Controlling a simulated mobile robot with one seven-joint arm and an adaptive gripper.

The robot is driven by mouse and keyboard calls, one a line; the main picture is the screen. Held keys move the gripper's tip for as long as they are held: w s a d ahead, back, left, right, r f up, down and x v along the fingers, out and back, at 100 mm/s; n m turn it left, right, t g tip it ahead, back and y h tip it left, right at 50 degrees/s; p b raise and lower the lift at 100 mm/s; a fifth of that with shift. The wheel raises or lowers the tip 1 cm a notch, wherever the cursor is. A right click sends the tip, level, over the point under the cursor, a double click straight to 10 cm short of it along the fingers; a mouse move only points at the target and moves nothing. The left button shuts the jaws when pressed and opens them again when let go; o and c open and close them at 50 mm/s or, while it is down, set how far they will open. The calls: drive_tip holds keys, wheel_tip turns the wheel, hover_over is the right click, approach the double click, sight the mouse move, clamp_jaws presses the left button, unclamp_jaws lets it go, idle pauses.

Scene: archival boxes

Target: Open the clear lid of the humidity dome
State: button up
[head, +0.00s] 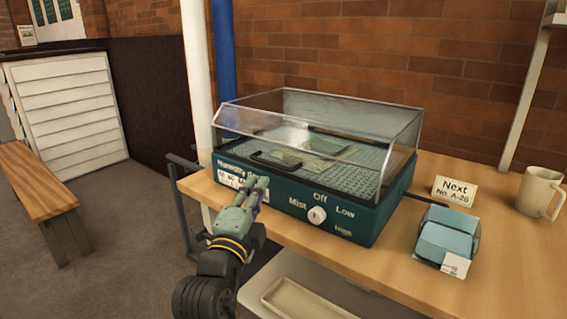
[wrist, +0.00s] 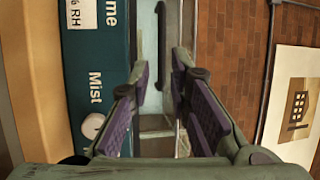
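The humidity dome (head: 300,205) is a teal box on the wooden table with a dial on its front. Its clear lid (head: 345,115) is down over the base. The lid's black handle (head: 272,163) is at its lower front edge. My gripper (head: 258,184) is in front of the dome's label, a little below the handle. In the wrist view, my gripper (wrist: 158,62) is open, with purple pads apart and nothing held. I cannot tell the exact distance.
The dial (head: 317,215) is right of my gripper. A blue-grey box (head: 447,240), a "Next" card (head: 454,191) and a mug (head: 540,191) stand to the right on the table (head: 385,270). White and blue pipes and a brick wall are behind. A bench (head: 38,185) is at left.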

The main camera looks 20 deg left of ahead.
sight(269, 163)
drive_tip(key=w+p, duration=0.1)
drive_tip(key=w, duration=0.2)
drive_tip(key=w+r, duration=0.1)
drive_tip(key=w, duration=0.2)
drive_tip(key=w+r+p, duration=0.1)
drive_tip(key=w, duration=0.3)
drive_tip(key=shift+a+p, duration=0.25)
drive_tip(key=shift+p, duration=0.1)
drive_tip(key=shift+c, duration=0.2)
clamp_jaws()
